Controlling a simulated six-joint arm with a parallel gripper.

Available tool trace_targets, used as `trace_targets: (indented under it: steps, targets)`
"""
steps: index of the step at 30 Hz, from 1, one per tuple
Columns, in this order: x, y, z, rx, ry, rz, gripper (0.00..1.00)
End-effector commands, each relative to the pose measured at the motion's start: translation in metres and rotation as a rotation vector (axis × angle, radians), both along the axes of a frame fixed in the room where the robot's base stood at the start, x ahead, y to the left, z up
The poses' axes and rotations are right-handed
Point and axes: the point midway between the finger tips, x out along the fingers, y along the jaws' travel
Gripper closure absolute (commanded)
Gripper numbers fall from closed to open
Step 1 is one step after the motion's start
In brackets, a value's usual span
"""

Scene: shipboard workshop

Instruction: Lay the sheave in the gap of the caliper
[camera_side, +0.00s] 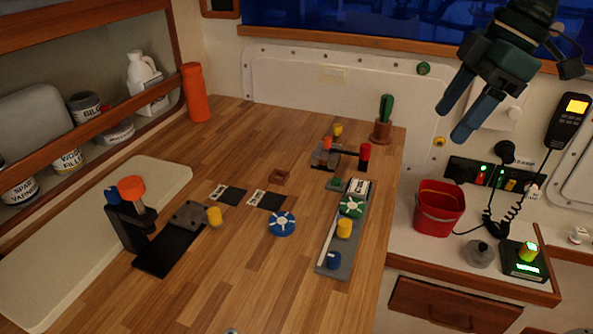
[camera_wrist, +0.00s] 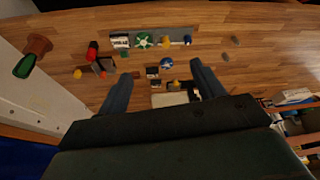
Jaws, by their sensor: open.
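A blue wheel with white spokes (camera_side: 282,223) lies flat on the wooden bench; it also shows in the wrist view (camera_wrist: 166,63). A similar green wheel (camera_side: 351,206) sits on a long grey rail (camera_side: 326,262); it shows in the wrist view (camera_wrist: 143,40). I cannot tell which wheel is the sheave. No caliper is clearly identifiable; a black stand with an orange knob (camera_side: 131,188) and a small dark fixture by a red post (camera_side: 365,157) are candidates. My gripper (camera_side: 452,123) is open and empty, high above the bench's right side, away from both wheels.
The rail also holds a yellow peg (camera_side: 344,229), a blue peg (camera_side: 334,260) and a white labelled block (camera_side: 358,187). Dark labelled cards (camera_side: 268,200) lie mid-bench.

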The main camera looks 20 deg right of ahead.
Motion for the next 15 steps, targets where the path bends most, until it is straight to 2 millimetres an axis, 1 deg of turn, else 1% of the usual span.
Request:
trace_targets:
  steps: [1, 7, 11, 15]
  targets:
    - [-0.011, -0.004, 0.002, 0.001, -0.007, -0.053, 0.33]
    - [-0.049, -0.023, -0.001, 0.007, -0.023, -0.287, 0.33]
    - [-0.074, -0.038, -0.008, 0.014, -0.039, -0.437, 0.33]
    - [-0.101, -0.055, -0.019, 0.022, -0.058, -0.598, 0.33]
